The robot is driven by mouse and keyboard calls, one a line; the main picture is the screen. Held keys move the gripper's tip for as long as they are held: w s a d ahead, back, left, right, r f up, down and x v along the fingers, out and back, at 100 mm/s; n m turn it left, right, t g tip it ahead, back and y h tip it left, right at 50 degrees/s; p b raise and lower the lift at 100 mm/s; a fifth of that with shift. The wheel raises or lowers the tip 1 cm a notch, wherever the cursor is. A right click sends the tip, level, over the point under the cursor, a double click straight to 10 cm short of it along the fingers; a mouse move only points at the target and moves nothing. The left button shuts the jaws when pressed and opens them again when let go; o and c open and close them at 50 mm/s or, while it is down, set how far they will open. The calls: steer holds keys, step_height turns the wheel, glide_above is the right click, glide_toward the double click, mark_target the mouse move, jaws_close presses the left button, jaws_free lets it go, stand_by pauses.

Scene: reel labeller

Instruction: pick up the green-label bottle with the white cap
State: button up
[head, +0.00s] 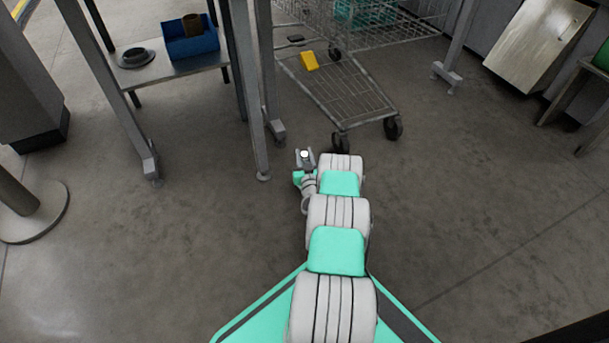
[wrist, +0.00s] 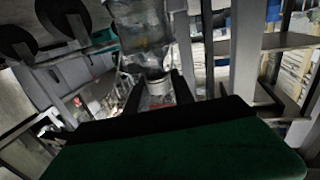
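A clear, greyish bottle (wrist: 140,32) with a white cap (wrist: 159,84) shows in the wrist view, cap toward my gripper. Its far end is cut off by the top edge, and I cannot make out its label colour. My gripper (wrist: 158,88) has its two dark fingers on either side of the cap and appears shut on it. In the head view my gripper (head: 305,159) is out in front, over the floor, with the white cap (head: 304,153) between its fingertips. The bottle's body is mostly hidden there.
A wire cart (head: 345,95) with a yellow item (head: 309,61) on its lower rack stands just beyond my gripper. Table legs (head: 255,120) are close on the left. A low shelf (head: 175,68) holds a blue bin (head: 192,45).

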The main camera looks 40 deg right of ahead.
jaws_close()
stand_by(0.8)
steer(key=shift+d, duration=0.1)
